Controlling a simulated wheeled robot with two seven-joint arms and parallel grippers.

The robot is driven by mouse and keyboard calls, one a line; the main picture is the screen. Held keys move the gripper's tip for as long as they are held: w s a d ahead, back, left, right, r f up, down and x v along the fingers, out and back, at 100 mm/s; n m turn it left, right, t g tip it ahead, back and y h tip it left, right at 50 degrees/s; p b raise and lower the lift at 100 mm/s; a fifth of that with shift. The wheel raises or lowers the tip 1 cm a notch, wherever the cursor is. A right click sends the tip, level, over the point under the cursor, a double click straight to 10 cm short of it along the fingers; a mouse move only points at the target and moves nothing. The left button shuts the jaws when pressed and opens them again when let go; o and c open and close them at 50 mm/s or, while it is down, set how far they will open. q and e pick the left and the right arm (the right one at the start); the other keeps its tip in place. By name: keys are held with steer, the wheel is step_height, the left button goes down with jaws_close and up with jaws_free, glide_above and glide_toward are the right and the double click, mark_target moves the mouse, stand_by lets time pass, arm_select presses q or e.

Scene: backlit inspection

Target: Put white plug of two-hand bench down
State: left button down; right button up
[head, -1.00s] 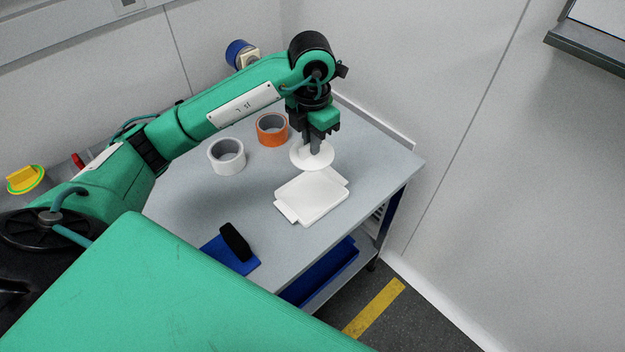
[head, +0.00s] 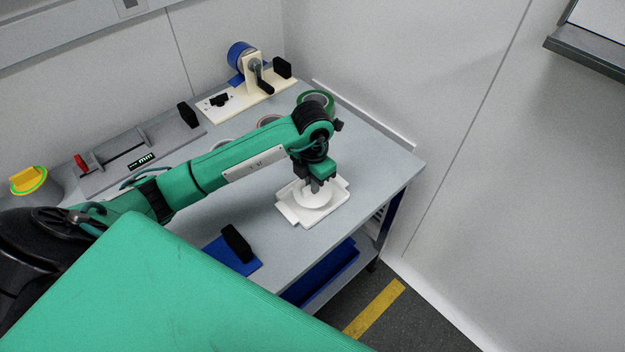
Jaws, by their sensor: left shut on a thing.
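The white plug (head: 313,198) is a round white piece with a wide disc. My left gripper (head: 315,186) is shut on its top and points straight down. The plug is over the middle of a flat white tray (head: 293,216) with handles at its ends, on the grey bench (head: 375,183). I cannot tell whether the plug touches the tray. My right gripper is not in view.
A white fixture with a crank (head: 255,85), a green tape roll (head: 317,101) and a grey measuring device (head: 140,150) stand at the back. A blue pad with a black block (head: 237,243) lies at the front. Bare bench lies right of the tray.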

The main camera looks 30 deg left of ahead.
arm_select(q)
steer(key=shift+f, duration=0.1)
steer(key=c, duration=1.5)
jaws_free()
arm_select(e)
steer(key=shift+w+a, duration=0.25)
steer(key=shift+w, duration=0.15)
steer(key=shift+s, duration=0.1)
